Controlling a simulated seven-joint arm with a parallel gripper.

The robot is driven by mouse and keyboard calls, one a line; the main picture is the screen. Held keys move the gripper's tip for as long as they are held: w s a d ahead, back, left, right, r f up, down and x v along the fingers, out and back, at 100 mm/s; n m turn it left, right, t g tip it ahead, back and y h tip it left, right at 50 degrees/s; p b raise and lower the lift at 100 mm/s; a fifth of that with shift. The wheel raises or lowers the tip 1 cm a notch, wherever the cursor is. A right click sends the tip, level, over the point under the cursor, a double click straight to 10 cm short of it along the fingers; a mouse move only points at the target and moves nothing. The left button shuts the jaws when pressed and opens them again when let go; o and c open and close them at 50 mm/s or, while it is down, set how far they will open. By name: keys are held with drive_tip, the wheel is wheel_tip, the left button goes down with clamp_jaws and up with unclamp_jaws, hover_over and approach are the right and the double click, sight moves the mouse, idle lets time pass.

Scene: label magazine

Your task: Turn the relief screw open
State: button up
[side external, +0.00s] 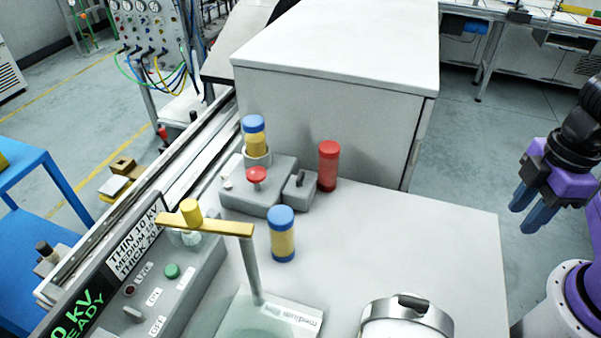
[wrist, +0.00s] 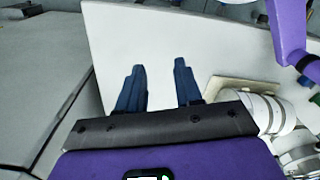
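A grey block (side external: 245,196) stands on the table beside the large white cabinet. On its top are a red round knob (side external: 256,175), a small light knob (side external: 227,184) and, at the right end, a dark handle-like piece (side external: 299,179). I cannot tell which of these is the relief screw. A blue-capped yellow cylinder (side external: 256,143) stands upright in a round socket on the block. My gripper (side external: 527,214) is at the far right, well away from the block, beyond the table's edge. In the wrist view its two blue fingers (wrist: 158,66) are apart with nothing between them.
A red cylinder (side external: 328,166) and a second blue-capped yellow cylinder (side external: 282,235) stand near the block. A yellow bar (side external: 205,225) on a post, a control panel (side external: 165,290) and a silver-topped canister (side external: 405,318) are nearer. The table's right side (side external: 430,235) is clear.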

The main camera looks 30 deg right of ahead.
drive_tip(key=w+a+r+m, duration=0.3)
drive_tip(key=w+a+m, duration=0.2)
drive_tip(key=w+a, duration=0.3)
drive_tip(key=w+a+r+m, duration=0.45)
drive_tip(key=w+a, duration=0.25)
drive_tip(key=w, duration=0.2)
drive_tip(key=m, duration=1.2)
approach(300, 177)
drive_tip(key=f, duration=0.8)
drive_tip(key=shift+w+a+f, duration=0.1)
drive_tip(key=shift+a+f, duration=0.1)
drive_tip(key=shift+f, duration=0.05)
clamp_jaws()
